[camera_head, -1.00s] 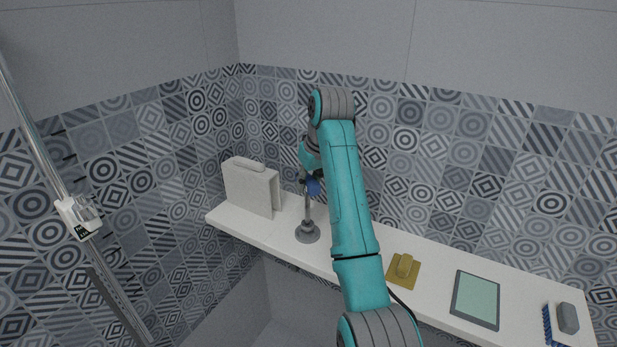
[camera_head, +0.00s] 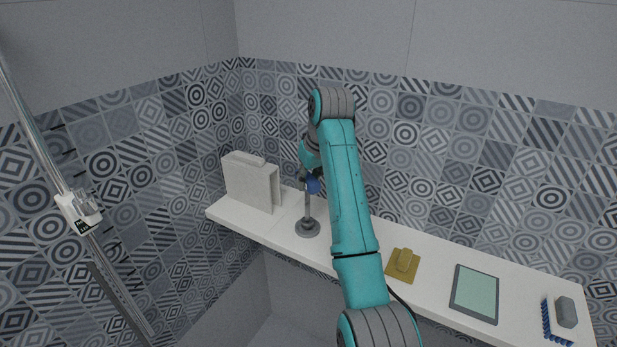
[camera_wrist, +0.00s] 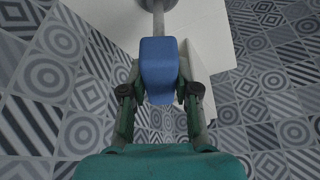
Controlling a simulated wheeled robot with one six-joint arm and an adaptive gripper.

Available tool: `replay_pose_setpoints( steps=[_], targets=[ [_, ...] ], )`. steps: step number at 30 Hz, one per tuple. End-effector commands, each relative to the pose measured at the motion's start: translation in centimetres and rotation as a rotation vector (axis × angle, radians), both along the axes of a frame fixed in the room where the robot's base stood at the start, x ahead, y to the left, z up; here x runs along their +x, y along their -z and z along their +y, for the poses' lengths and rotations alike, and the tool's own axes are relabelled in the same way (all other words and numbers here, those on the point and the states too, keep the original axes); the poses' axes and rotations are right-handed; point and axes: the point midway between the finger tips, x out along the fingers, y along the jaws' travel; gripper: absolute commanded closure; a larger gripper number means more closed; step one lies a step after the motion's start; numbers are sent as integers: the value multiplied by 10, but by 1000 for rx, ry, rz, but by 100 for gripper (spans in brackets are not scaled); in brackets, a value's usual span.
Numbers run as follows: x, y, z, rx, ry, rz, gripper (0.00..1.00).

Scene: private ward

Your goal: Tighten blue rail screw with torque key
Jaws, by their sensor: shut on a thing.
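A blue piece (camera_head: 313,185) is at the upper end of a thin grey post that rises from a round grey base (camera_head: 307,228) on the white shelf. In the wrist view the blue piece (camera_wrist: 159,68) looks like a rounded block, with the grey post (camera_wrist: 158,22) meeting its far end. My gripper (camera_wrist: 159,92) is shut on the blue piece, one finger on each side. In the head view my gripper (camera_head: 309,174) is partly hidden behind my arm. I cannot tell for sure which thing is the rail screw and which is the torque key.
A pale box-like case (camera_head: 250,184) stands on the shelf (camera_head: 430,275), left of the post. A metal rail (camera_head: 36,130) with a white holder (camera_head: 76,212) is at the left.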

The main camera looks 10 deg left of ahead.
Motion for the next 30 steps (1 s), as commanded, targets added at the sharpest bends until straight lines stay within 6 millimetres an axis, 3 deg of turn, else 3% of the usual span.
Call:
replay_pose_setpoints(
  steps=[26,27,30],
  targets=[
    [0,14,0,-1,1,3,100],
    [0,15,0,-1,1,3,64],
    [0,14,0,-1,0,2,40]
  ],
)
